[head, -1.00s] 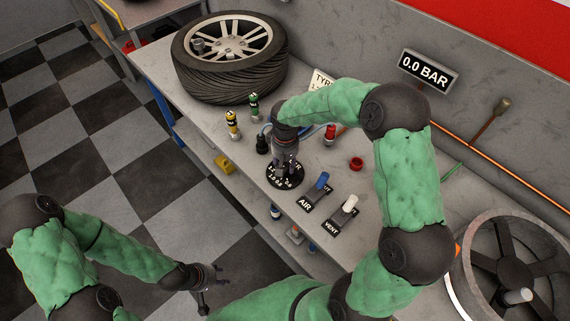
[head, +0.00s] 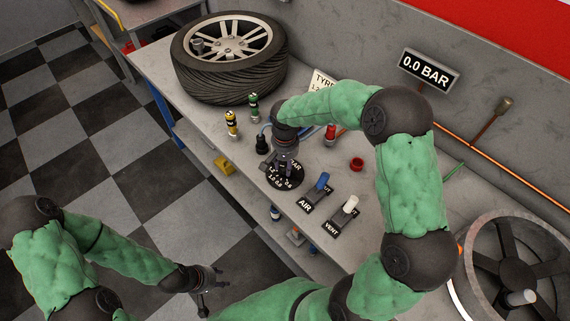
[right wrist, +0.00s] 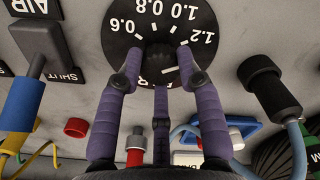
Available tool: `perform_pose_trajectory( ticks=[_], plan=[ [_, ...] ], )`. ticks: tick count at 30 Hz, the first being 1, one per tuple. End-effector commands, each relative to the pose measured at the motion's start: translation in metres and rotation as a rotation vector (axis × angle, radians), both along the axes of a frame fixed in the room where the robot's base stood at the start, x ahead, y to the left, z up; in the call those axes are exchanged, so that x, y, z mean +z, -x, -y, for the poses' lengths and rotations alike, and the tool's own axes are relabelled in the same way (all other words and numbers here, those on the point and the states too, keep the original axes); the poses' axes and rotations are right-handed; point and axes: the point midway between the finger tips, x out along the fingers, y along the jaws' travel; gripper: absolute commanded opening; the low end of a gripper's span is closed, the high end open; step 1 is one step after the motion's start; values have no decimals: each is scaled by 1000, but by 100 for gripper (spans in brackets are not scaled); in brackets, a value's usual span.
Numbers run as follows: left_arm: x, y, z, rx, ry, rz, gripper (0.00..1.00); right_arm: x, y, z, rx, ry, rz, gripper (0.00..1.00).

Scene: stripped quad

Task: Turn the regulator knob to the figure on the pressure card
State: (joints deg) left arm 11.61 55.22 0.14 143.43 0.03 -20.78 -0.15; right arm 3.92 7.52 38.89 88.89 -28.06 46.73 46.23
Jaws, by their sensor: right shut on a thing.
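The regulator knob (right wrist: 158,56) is dark and sits at the centre of a black dial marked 0.6, 0.8, 1.0 and 1.2 in the right wrist view. My right gripper (right wrist: 160,68) is shut on the knob, its purple fingers around it. A short white mark shows by the knob, but its setting is unclear. In the head view, the dial (head: 292,182) lies below my right gripper (head: 284,168). The pressure card (head: 321,80) is partly hidden by my right arm; its figure is unreadable. My left gripper (head: 213,290) is open and empty, away from the bench.
A display (head: 429,69) reads 0.0 BAR. A blue AIR lever (head: 322,182) and white VENT lever (head: 349,205) stand right of the dial. A wheel (head: 510,270) is at right.

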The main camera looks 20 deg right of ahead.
Motion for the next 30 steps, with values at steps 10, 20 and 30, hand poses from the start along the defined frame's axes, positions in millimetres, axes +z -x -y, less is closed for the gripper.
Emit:
perform_pose_trajectory(
  ticks=[10,20,30],
  plan=[
    [0,0,0,0,0,0,40,-3,4,-2,-1,-2,-13,45],
    [0,0,0,0,0,0,40,-1,2,-1,0,-1,-5,60],
    [0,0,0,0,0,0,40,32,0,-1,0,0,1,60]
  ],
)
